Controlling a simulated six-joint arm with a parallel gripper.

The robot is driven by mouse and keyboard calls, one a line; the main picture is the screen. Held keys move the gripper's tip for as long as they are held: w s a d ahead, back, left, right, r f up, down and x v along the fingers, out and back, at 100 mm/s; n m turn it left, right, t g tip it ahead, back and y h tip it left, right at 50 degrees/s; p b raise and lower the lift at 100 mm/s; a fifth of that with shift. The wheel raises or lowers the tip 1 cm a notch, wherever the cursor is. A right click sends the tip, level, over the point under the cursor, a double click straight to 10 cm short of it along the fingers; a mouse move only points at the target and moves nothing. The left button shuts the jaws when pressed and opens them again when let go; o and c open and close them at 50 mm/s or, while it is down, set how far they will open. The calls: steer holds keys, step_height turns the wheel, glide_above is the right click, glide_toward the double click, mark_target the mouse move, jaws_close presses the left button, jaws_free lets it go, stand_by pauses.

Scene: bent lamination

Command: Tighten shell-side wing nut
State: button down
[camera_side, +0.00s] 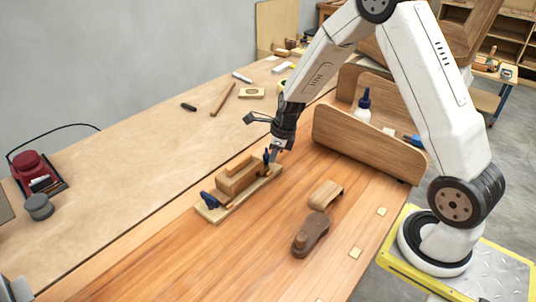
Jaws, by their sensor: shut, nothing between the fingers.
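A pale wooden baseboard (213,215) lies on the bench and carries a brown wooden block assembly (238,180). A dark blue clamp-like part (208,198) stands at its near left end. A second blue part (266,155) stands at its far right end; which one bears the shell-side wing nut I cannot tell. My gripper (274,157) points down at the far right end, beside or just above the second blue part. It is shut with nothing held. Its fingertips are small here, and whether they touch the blue part is unclear.
A curved wooden piece (326,194) and a dark wooden shoe-shaped form (310,235) lie right of the fixture. A wooden rack (365,150) with a glue bottle (363,104) stands behind right. A red machine (38,172) sits far left. The bench front is mostly clear.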

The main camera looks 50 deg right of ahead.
steer(key=shift+w+a+m+h, duration=0.15)
steer(key=shift+a+m+h, duration=0.2)
steer(key=shift+m, duration=0.95)
stand_by(3.6)
